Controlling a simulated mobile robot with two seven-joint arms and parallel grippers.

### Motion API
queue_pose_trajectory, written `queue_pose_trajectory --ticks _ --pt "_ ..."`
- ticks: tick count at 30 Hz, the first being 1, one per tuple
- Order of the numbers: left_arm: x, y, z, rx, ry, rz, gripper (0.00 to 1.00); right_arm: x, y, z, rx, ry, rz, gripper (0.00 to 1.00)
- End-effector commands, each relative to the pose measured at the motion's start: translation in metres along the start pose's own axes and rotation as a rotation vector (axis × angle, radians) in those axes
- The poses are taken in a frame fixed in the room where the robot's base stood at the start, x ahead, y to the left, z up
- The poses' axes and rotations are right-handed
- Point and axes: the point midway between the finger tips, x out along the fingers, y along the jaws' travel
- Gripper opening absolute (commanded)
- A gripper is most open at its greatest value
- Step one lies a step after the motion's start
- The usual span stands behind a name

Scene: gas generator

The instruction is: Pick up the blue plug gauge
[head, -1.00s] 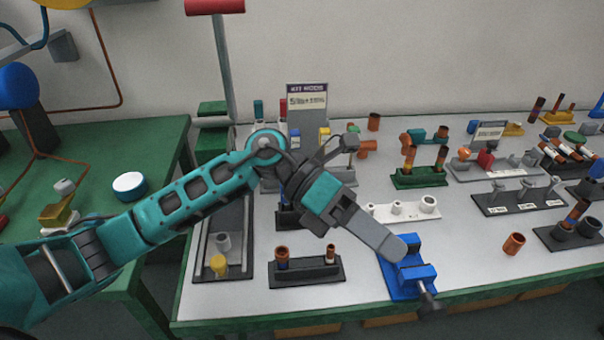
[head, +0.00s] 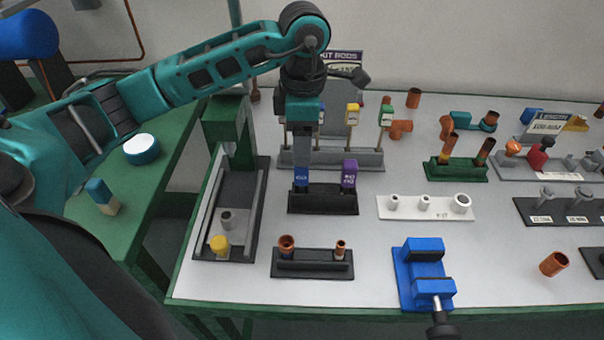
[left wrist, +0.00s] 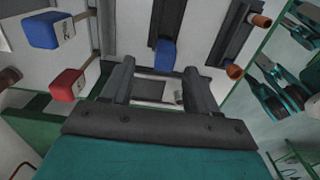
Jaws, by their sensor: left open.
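The blue plug gauge (head: 301,177) stands upright at the left end of a black stand (head: 325,202), with a purple gauge (head: 349,173) at the right end. My left gripper (head: 302,160) points down over the blue plug gauge, its fingers just above or behind it in the head view. In the left wrist view the jaws (left wrist: 160,68) are open and empty, and the blue plug gauge (left wrist: 165,54) shows between and just past the fingertips. I cannot tell whether a finger touches it. My right gripper is not in view.
A rack (head: 360,158) of coloured-tag rods stands behind the black stand. A front stand (head: 312,265) with copper rings, a white stand (head: 425,208), a blue vise (head: 423,272) and a grey tray with a green press (head: 225,125) surround it. Bare table lies between the stands.

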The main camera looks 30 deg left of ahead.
Motion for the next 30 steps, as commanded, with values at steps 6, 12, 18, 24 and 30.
queue_pose_trajectory --ticks 6,12,18,24,30 --pt "0.017 -0.003 -0.001 0.002 0.001 -0.003 0.6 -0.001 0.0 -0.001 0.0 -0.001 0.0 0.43" --pt "0.048 -0.009 -0.003 0.001 0.0 -0.003 0.6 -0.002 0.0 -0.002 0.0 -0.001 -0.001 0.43" --pt "0.059 -0.008 -0.003 0.0 -0.002 0.0 0.6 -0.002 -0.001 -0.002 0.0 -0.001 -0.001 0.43" --pt "0.059 -0.008 -0.003 0.001 -0.002 0.0 0.57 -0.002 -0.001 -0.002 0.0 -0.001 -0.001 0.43" --pt "0.059 -0.008 -0.003 0.001 -0.002 0.0 0.38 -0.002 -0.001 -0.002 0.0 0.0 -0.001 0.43"
